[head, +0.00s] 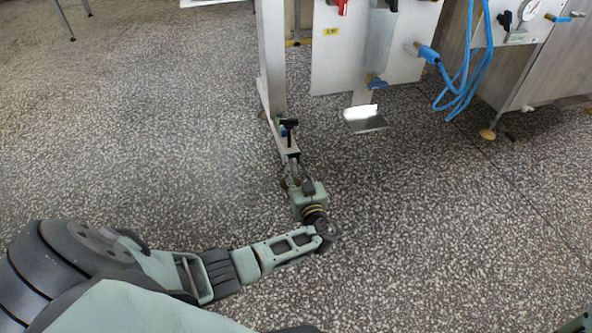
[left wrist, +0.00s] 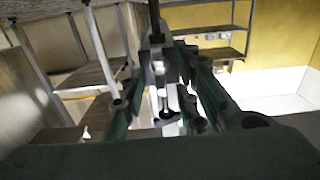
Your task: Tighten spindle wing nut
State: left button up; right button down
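My left gripper (head: 290,163) reaches away from me, at the lower end of a narrow metal bracket (head: 279,137) on an upright post. In the left wrist view its fingers (left wrist: 165,72) stand apart, with a metal piece (left wrist: 168,112) visible in the gap. A dark upright rod (left wrist: 155,25) shows just beyond the fingers. A small black T-shaped handle (head: 289,123) sits on the bracket, above the gripper in the head view. I cannot tell which part is the spindle wing nut, or whether the fingers touch anything.
The metal post (head: 272,55) rises behind the bracket. Blue hoses (head: 463,85) loop beside a machine cabinet at the far right. The speckled floor (head: 430,230) is clear.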

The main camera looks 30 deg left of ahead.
pick_arm(q)
grip_shut()
jog(key=shift+m, duration=0.3)
jog(key=m+b, duration=0.1)
jog(key=m, duration=0.1)
jog(key=shift+w+m, duration=0.1)
jog(key=shift+m, duration=0.2)
jog(key=m, duration=0.4)
jog(key=shift+w+b, duration=0.1)
jog(key=shift+b, duration=0.25)
jog(key=m+p, duration=0.1)
jog(key=m, duration=0.9)
jog(key=shift+w+f+m, duration=0.1)
jog(key=shift+w+m, duration=0.05)
jog(key=shift+m, duration=0.15)
